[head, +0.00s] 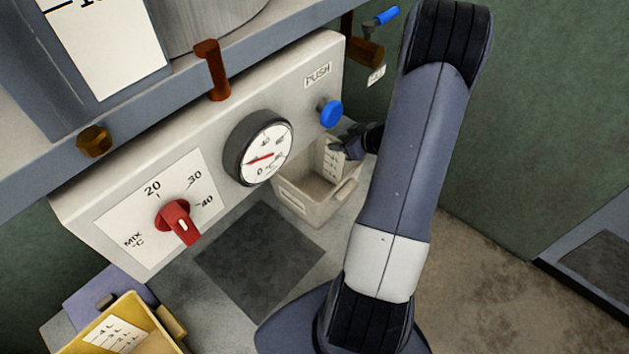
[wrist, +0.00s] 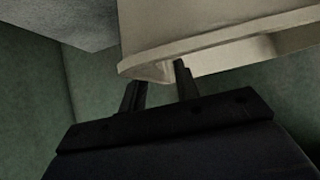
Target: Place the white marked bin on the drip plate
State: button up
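The white bin (head: 307,200), with a marked scale on an inside wall, appears to stand upright and empty on the counter below the blue push knob. A dark square plate (head: 260,258), which looks like the drip plate, lies flat and bare in front of the dial panel, left of the bin. My gripper (head: 350,143) is at the bin's far right side. In the wrist view its two dark fingers (wrist: 160,82) are apart, close against the bin's rim (wrist: 200,42). I see no firm hold; whether they touch the rim is unclear.
The panel with a red knob (head: 178,222), a round gauge (head: 265,156) and a blue push knob (head: 330,112) overhangs the counter behind the plate. A yellow bin (head: 110,330) is at the lower left. My arm crosses the view right of the white bin.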

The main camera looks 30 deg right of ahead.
jog(key=shift+x, duration=1)
grip_shut()
dwell(0.7)
